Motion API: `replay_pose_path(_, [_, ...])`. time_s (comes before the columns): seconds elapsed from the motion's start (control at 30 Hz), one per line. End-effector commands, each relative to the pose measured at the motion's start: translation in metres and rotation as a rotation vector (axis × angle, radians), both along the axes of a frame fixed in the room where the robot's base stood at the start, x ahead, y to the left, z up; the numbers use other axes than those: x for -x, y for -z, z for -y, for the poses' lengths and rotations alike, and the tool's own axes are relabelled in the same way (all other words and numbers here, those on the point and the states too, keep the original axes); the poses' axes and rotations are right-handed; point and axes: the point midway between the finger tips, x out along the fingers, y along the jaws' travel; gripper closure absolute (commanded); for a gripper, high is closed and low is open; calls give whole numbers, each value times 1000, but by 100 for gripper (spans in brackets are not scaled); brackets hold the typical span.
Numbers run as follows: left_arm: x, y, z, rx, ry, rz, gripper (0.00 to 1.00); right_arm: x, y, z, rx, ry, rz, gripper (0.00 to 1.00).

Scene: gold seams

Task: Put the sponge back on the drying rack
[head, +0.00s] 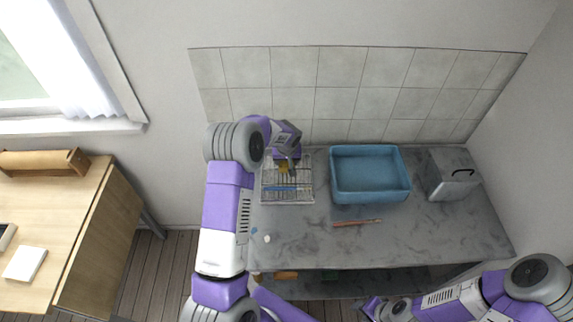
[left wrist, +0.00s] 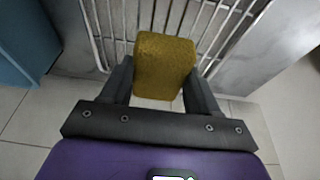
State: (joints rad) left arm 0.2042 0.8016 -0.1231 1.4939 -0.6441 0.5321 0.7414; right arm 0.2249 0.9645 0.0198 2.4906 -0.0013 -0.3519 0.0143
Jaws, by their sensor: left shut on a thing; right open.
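The mustard-yellow sponge (left wrist: 163,62) is between the two dark fingers of my left gripper (left wrist: 160,78), which is shut on it. In the head view the sponge (head: 285,168) shows below my left gripper (head: 288,160), over the far part of the wire drying rack (head: 301,199). The rack's wires (left wrist: 225,28) show behind the sponge in the left wrist view. I cannot tell whether the sponge touches the rack. My right gripper (head: 375,308) is open, low at the bottom right, away from the rack.
A thin blue item (head: 285,189) lies on the rack. A blue basin (head: 370,199) stands to its right, then a grey box (head: 452,174) with a dark handle. A reddish stick (head: 357,222) lies on the grey counter (head: 420,235). A tiled wall (head: 340,70) rises behind.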

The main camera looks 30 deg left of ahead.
Motion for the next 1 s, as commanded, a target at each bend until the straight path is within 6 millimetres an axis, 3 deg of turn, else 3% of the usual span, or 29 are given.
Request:
replay_pose_path(0.17, [0,24,0,0,0,-1,68,0,1,0,0,0,0,57])
replay_pose_path(0.53, [0,28,0,-1,0,0,68,0,6,0,0,0,0,57])
replay_pose_path(0.57, [0,28,0,-1,0,0,38,0,6,0,0,0,0,57])
replay_pose_path(0.7, [0,27,0,-1,1,-1,17,0,5,0,0,0,0,57])
replay_pose_path(1.0, [0,26,0,-1,1,-1,14,0,4,0,0,0,0,57])
